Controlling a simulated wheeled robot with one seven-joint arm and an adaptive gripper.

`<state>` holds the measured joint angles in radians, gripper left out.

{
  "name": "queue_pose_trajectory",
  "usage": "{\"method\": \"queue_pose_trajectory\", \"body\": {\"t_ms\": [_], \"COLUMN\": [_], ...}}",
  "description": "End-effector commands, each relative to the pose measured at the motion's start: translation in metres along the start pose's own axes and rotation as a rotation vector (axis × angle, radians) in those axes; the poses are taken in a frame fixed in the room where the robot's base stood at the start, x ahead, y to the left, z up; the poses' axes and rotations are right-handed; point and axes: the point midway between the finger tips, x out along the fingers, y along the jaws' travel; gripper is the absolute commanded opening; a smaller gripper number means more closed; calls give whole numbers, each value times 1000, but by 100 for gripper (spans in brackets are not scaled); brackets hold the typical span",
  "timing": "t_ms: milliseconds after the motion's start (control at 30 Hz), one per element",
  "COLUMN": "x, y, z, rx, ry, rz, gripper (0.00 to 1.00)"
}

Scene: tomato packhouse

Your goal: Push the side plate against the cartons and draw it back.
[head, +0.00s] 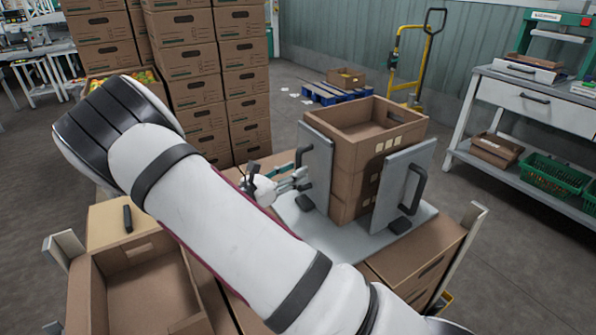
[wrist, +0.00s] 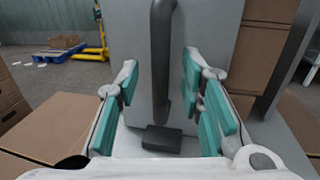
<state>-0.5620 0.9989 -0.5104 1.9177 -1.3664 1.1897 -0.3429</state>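A stack of brown cartons (head: 352,160), open at the top, stands between two upright grey side plates on a grey base plate (head: 350,237). The left side plate (head: 318,165) is nearest my gripper (head: 292,184); it also fills the middle of the wrist view (wrist: 205,35). Its dark vertical handle (wrist: 162,60) stands between my teal fingers, which are open with space on both sides. The right side plate (head: 402,165) has a similar handle (head: 414,188). I cannot tell whether the left plate touches the cartons.
Dark blocks sit at the plates' feet, one showing in the wrist view (wrist: 162,139). An open carton (head: 140,285) stands at front left. Tall carton stacks (head: 195,85) rise behind my arm. A workbench (head: 530,105) with green crates (head: 550,172) is at right. Grey floor lies between.

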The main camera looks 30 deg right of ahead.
Motion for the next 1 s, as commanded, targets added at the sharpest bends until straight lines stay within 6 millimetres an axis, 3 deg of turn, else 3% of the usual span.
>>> {"method": "queue_pose_trajectory", "body": {"t_ms": [200, 533, 700, 1000], "x": [20, 23, 23, 15], "y": [0, 0, 0, 2], "z": [0, 0, 0, 1], "rx": [1, 0, 0, 1], "ry": [0, 0, 0, -1], "rz": [-1, 0, 0, 2], "gripper": [35, 35, 0, 0]}}
